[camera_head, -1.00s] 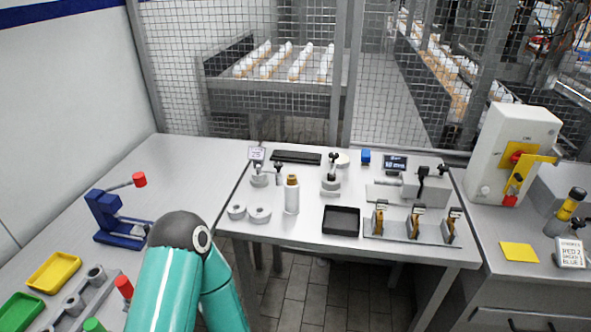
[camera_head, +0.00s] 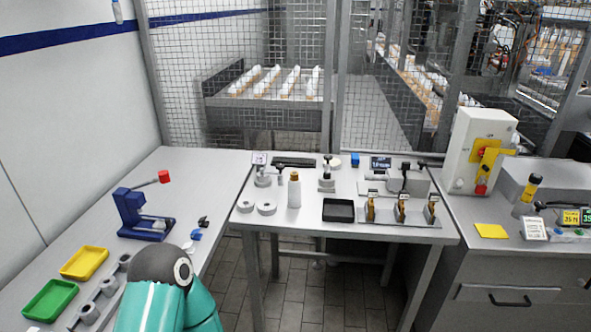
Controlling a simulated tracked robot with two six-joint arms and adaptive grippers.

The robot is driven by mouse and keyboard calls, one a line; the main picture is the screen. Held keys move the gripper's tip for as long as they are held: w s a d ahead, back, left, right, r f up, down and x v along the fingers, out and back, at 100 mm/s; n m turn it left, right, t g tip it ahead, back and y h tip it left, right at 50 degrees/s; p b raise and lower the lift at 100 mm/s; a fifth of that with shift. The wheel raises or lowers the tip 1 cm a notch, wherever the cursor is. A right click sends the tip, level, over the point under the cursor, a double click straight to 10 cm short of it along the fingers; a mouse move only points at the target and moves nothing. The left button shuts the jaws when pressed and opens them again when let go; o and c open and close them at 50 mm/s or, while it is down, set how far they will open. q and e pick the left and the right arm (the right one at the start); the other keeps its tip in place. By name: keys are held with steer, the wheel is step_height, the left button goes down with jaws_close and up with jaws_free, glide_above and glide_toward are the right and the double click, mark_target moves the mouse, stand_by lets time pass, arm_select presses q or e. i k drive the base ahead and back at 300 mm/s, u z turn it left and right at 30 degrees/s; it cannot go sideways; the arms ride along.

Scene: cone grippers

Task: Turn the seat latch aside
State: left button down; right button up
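I cannot single out the seat latch. Small fixtures with black knobs stand on the middle table: a left one (camera_head: 263,178), a middle one (camera_head: 327,182) and a larger grey one (camera_head: 408,182) at the right. A blue press-like fixture (camera_head: 140,215) with a red-knobbed lever (camera_head: 163,177) stands on the left table. A teal arm of mine with a dark joint comes up from the bottom edge at left. Neither of my grippers can be made out.
A white bottle (camera_head: 294,192), two grey rings (camera_head: 266,208), a black tray (camera_head: 338,211) and a rack with brass-coloured parts (camera_head: 402,222) stand on the middle table. Yellow (camera_head: 85,262) and green (camera_head: 50,299) trays lie at left. A switch box (camera_head: 480,150) stands at right.

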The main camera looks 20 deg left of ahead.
mark_target(328, 158)
steer(key=z, duration=0.15)
steer(key=i, duration=0.85)
